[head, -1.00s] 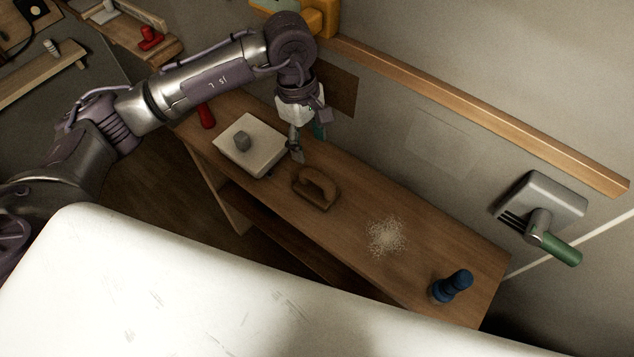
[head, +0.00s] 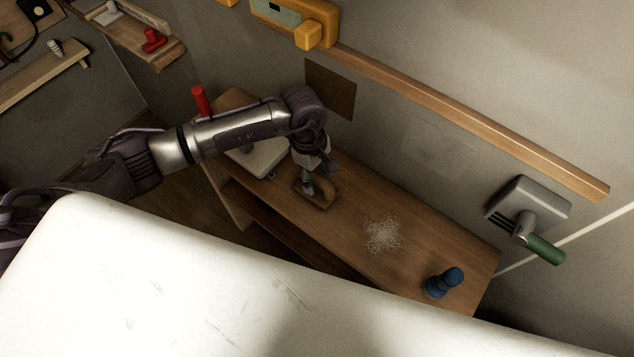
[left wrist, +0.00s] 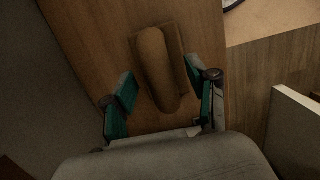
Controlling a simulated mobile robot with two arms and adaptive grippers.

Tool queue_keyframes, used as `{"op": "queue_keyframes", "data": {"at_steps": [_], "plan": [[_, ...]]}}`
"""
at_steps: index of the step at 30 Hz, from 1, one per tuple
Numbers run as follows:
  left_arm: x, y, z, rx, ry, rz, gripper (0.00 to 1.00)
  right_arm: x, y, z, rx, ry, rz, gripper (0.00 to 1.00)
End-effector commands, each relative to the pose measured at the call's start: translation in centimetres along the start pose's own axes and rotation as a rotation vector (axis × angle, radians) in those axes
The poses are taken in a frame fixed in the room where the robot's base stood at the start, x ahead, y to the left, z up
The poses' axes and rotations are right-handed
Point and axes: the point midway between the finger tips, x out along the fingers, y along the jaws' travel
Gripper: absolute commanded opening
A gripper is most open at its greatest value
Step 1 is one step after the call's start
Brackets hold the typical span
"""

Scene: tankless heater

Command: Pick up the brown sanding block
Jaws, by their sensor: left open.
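The brown sanding block (head: 318,197) lies on the wooden bench, with a rounded handle on a flat base. In the left wrist view the block (left wrist: 158,68) lies between and ahead of the fingers, its near handle end reaching between the fingertips. My left gripper (head: 311,187) is right over the block in the head view and partly covers it. In the left wrist view my left gripper (left wrist: 161,92) is open, with a teal-padded finger on each side of the handle. No grip on the block shows. My right gripper is not in view.
The wooden bench (head: 350,230) also holds a pale box (head: 262,160) partly behind my arm, a patch of pale dust (head: 383,235) and a dark blue object (head: 444,283). A red-handled item (head: 200,101) stands at the far left end. The wall runs along the back.

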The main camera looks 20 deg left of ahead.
Motion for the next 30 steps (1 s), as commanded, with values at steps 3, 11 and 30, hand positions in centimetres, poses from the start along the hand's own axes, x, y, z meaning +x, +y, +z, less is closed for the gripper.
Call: {"op": "queue_keyframes", "data": {"at_steps": [3, 11, 30], "plan": [[0.0, 0.0, 0.0, 0.0, 0.0, 0.0, 0.55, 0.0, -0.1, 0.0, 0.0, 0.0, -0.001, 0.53], [0.0, 0.0, 0.0, 0.0, 0.0, 0.0, 0.12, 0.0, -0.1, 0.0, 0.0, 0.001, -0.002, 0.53], [-1.8, 0.1, 0.2, 0.002, 0.001, 0.005, 0.0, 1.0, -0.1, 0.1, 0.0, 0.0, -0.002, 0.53]]}}
